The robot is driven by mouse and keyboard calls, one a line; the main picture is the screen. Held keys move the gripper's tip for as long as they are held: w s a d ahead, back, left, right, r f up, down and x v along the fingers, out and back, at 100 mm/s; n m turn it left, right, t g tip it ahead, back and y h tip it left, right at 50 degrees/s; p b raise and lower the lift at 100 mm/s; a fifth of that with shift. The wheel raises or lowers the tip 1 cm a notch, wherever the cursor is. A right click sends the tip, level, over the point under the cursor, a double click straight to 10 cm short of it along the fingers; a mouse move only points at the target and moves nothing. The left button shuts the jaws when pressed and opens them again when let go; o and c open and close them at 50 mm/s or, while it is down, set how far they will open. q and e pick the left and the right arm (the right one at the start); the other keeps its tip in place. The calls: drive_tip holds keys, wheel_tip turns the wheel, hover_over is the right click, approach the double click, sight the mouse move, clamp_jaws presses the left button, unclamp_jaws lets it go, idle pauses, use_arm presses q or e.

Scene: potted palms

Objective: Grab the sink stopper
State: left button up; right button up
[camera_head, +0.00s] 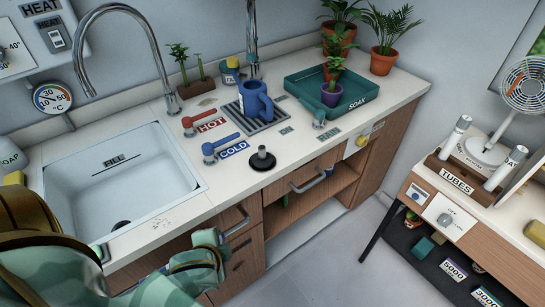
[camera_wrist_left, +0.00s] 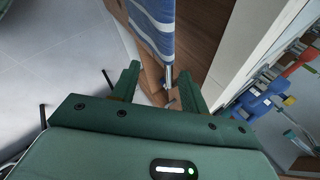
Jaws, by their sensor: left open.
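The sink stopper (camera_head: 262,160), a black disc with an upright knob, sits on the pale counter (camera_head: 225,187) to the right of the sink, near the front edge and close to the blue COLD lever (camera_head: 220,147). My left arm comes in at the lower left of the head view, below and left of the stopper; its fingertips cannot be made out there. In the left wrist view my left gripper (camera_wrist_left: 159,80) is open, its green fingers apart in front of the cabinet. The stopper cannot be made out in that view. My right gripper is not in view.
The white sink (camera_head: 195,181) and curved faucet (camera_head: 134,12) are to the left. A blue watering can (camera_head: 255,101) and teal SOAK tray (camera_head: 352,102) stand behind the stopper. A blue striped cloth (camera_wrist_left: 154,22) hangs near the gripper. Cabinet handles (camera_head: 310,183) jut out below the counter.

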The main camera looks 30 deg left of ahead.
use_arm(q)
drive_tip(key=w+a+r+m+t, duration=0.4)
drive_tip(key=w+r+m, duration=0.1)
drive_tip(key=r+m, duration=0.4)
drive_tip(key=m+t+h+b, duration=0.3)
drive_tip(key=m+h+b, duration=0.25)
drive_tip(key=m, duration=1.25)
approach(260, 152)
drive_tip(key=shift+y, duration=0.25)
drive_tip(key=x, duration=0.6)
drive_tip(key=shift+w+a, duration=0.2)
drive_tip(key=shift+w, duration=0.2)
drive_tip(key=shift+m, duration=0.3)
drive_tip(key=b+x, duration=0.1)
drive_tip(key=x, duration=0.1)
drive_tip(key=b+x, duration=0.1)
drive_tip(key=x, duration=0.1)
drive_tip(key=b+x, duration=0.1)
drive_tip(key=x, duration=0.1)
drive_tip(key=shift+d+f, duration=0.15)
drive_tip(key=shift+d, duration=0.2)
drive_tip(key=shift+s, duration=0.1)
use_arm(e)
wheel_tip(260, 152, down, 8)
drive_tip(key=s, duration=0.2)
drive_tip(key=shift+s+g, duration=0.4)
use_arm(q)
clamp_jaws()
